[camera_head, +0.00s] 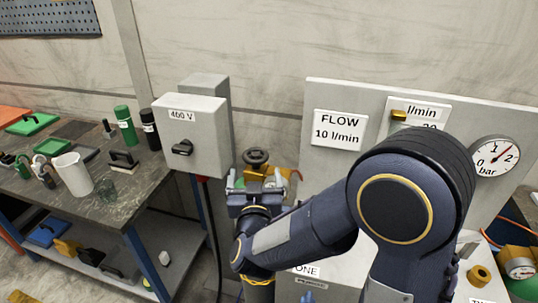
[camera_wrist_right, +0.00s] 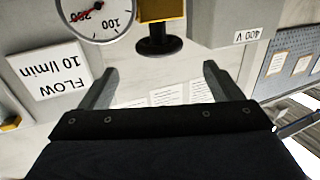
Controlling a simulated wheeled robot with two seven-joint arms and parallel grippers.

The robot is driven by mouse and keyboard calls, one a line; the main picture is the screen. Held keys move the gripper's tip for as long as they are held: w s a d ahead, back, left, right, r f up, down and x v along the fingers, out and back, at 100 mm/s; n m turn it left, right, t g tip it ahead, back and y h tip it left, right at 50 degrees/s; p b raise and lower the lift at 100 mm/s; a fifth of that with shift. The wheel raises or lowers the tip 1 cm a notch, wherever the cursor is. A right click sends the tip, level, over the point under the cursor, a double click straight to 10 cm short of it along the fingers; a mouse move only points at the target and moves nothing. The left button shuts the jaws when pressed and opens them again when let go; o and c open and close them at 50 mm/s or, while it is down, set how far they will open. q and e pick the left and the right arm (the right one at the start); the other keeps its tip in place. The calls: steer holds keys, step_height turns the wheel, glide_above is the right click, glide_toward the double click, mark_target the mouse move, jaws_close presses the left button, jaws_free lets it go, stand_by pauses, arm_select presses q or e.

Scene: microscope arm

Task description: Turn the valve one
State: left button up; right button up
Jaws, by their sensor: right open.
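A dark round valve handwheel (camera_head: 257,157) sits on a brass body beside the grey 400 V box. In the right wrist view the handwheel (camera_wrist_right: 158,46) hangs below its brass body (camera_wrist_right: 160,10), just beyond the fingertips and roughly centred between them. My right gripper (camera_head: 254,183) is open and empty, close in front of the valve; its two spread fingers also show in the wrist view (camera_wrist_right: 159,70). I see no contact with the wheel. A label reading "ONE" (camera_head: 306,271) is partly hidden by my right arm. My left gripper is not in view.
The 400 V box (camera_head: 190,135) stands close left of the valve. A flow panel (camera_head: 340,95) with a bar gauge (camera_head: 495,156) is behind my right arm. A workbench (camera_head: 125,200) with bottles and a white jug is at left. A round gauge (camera_wrist_right: 98,15) is beside the valve.

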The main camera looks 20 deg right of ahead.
mark_target(256, 163)
steer(key=p+x, duration=0.1)
steer(key=x, duration=0.6)
steer(key=shift+w+d+p, duration=0.15)
steer(key=shift+w+p, duration=0.2)
steer(key=shift+c, duration=0.3)
steer(key=c, duration=0.9)
steer(key=shift+c, duration=0.2)
